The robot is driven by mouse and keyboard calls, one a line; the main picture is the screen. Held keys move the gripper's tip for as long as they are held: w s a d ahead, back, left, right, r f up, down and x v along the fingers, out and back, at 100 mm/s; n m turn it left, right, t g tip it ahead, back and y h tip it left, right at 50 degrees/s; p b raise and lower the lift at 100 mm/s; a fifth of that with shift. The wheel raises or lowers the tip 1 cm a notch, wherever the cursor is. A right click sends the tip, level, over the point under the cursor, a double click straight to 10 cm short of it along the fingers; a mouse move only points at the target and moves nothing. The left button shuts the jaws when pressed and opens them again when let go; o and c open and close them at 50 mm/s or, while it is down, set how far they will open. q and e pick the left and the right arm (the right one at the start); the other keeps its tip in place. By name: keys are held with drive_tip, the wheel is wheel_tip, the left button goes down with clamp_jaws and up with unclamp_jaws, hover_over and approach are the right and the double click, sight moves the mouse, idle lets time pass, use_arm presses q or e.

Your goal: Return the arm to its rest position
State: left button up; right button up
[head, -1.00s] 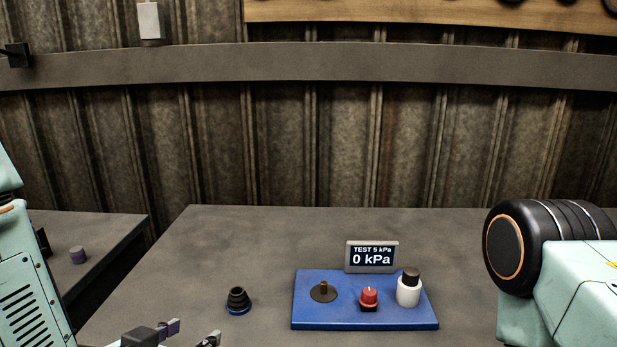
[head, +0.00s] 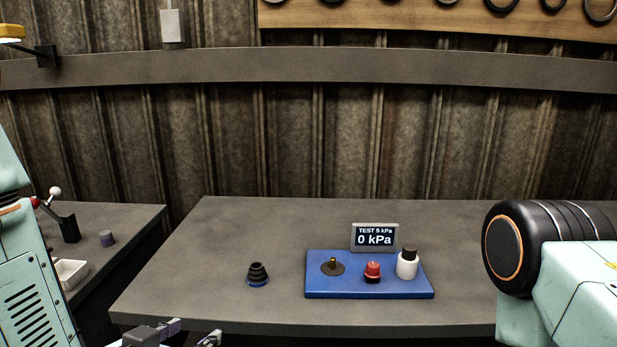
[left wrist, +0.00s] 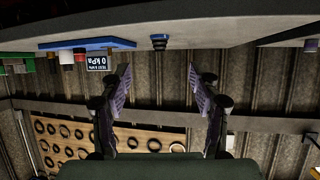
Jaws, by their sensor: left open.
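My left gripper (head: 190,334) shows at the bottom edge of the head view, low and in front of the grey table's (head: 225,310) near edge. Its two fingers are apart with nothing between them. The left wrist view, which is upside down, also shows the open, empty fingers (left wrist: 162,90). My left arm (head: 30,270) comes in at the left edge. My right arm (head: 580,290) fills the right edge, but its gripper is out of view.
A black ribbed boot (head: 258,273) stands on the table. Right of it is a blue test plate (head: 340,290) with a brass fitting, red knob, white bottle and display (head: 375,237) reading 0 kPa. A side table (head: 120,235) stands at the left.

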use_arm(q)
drive_tip(key=s+a+f+n+g+y, duration=0.3)
drive_tip(key=s+f+g, duration=0.9)
drive_tip(key=s+f, duration=1.2)
drive_tip(key=s, duration=0.2)
drive_tip(key=shift+s+a+f, duration=0.2)
drive_tip(key=shift+s+f, duration=0.1)
drive_tip(key=shift+f, duration=0.05)
